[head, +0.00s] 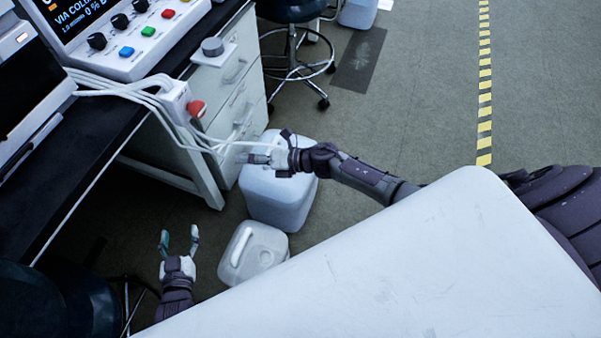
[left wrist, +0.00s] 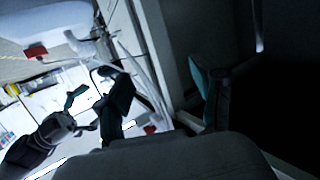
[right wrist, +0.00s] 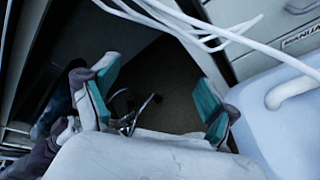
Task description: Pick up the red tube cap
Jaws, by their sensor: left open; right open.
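A red rounded piece (head: 197,109) sits on a white box at the bench edge beside white tubes. It may be the red tube cap, but I cannot tell for sure. Two small red patches show in the left wrist view, an upper one (left wrist: 37,51) and a lower one (left wrist: 150,129); I cannot tell which is the cap. My left gripper (head: 179,237) is open and empty, low in front of the bench, below the red piece. My right gripper (head: 268,150) is open, to the right of the red piece and in front of the large container. No red shows in the right wrist view.
White tubes (head: 120,87) hang from the bench edge near my right gripper. A large white container (head: 278,200) and a smaller jug (head: 254,248) stand on the floor. White drawers (head: 235,95) and a stool (head: 293,65) are behind. The floor at right is clear.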

